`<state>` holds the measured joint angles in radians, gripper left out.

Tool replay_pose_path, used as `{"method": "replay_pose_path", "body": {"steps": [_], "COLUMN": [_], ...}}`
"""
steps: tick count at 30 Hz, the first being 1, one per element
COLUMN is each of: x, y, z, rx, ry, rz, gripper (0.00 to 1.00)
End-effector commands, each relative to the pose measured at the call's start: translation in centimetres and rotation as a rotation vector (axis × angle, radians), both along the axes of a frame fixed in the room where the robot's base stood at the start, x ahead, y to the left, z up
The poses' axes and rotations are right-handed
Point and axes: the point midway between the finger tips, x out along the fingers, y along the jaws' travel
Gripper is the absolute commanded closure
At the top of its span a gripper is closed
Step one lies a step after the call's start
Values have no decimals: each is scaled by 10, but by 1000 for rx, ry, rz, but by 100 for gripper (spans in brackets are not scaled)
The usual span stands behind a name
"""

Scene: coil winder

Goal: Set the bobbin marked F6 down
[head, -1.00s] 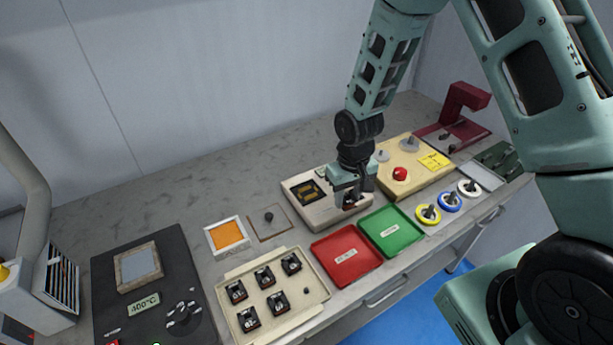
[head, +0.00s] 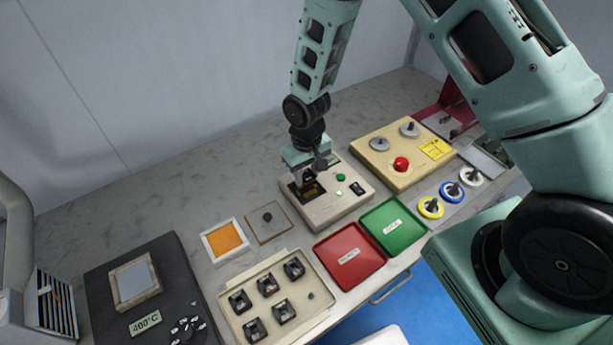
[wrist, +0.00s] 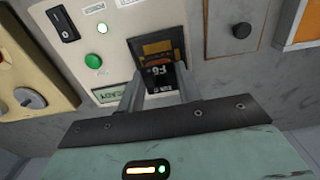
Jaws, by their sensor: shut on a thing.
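The bobbin marked F6 (wrist: 158,76) is a black piece with white lettering. It sits between the two fingers of my gripper (wrist: 158,92) in the wrist view. My gripper (head: 307,180) is shut on it, over the dark recess at the left of the cream tester (head: 329,211) in the head view. In the wrist view the bobbin overlaps the recess with its yellow-brown contacts (wrist: 155,47). I cannot tell whether the bobbin touches the recess floor. In the head view my gripper mostly hides the bobbin.
The tester has a green button (wrist: 93,60), a lit green lamp, a black switch and a small display. Nearby are a bobbin tray (head: 232,328) holding several bobbins, a red tray (head: 348,257), a green tray (head: 393,225), an orange pad (head: 224,240) and a winder box with a red button (head: 400,164).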

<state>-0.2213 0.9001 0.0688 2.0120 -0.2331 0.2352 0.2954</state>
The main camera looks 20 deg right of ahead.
Motion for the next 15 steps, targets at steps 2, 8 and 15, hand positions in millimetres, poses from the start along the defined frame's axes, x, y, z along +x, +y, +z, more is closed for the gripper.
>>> {"method": "replay_pose_path", "body": {"steps": [2, 8, 15], "x": [-1, 0, 0], "y": [0, 0, 0], "z": [-11, -25, -26], "rx": [-1, 0, 0], "ry": [4, 0, 0], "rz": [2, 2, 1], "gripper": [88, 88, 88]}}
